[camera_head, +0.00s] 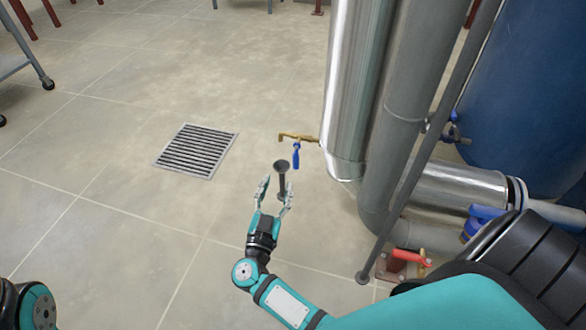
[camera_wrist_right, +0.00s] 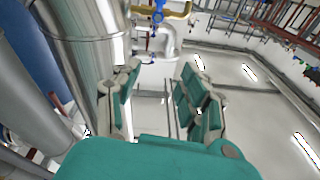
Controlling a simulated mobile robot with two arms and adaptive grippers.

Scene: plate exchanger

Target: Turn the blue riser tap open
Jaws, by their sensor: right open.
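The blue riser tap shows in the head view as a short brass spout (camera_head: 299,137) on the silver riser pipe, with a blue lever (camera_head: 296,156) hanging down from it. In the right wrist view the blue lever (camera_wrist_right: 158,13) is at the top, beside the brass body (camera_wrist_right: 177,12). My right gripper (camera_head: 276,188) is open and empty, below and slightly left of the tap in the head view. Its fingers (camera_wrist_right: 162,70) are apart in the wrist view, with the lever beyond them. They do not touch the tap. My left gripper is out of view.
A dark funnel (camera_head: 281,165) on a thin pipe stands under the tap, seen between my right fingers. Shiny pipe (camera_head: 345,90), grey pipe (camera_head: 415,80) and a blue tank (camera_head: 525,90) fill the right. Floor around the grate (camera_head: 160,163) is clear.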

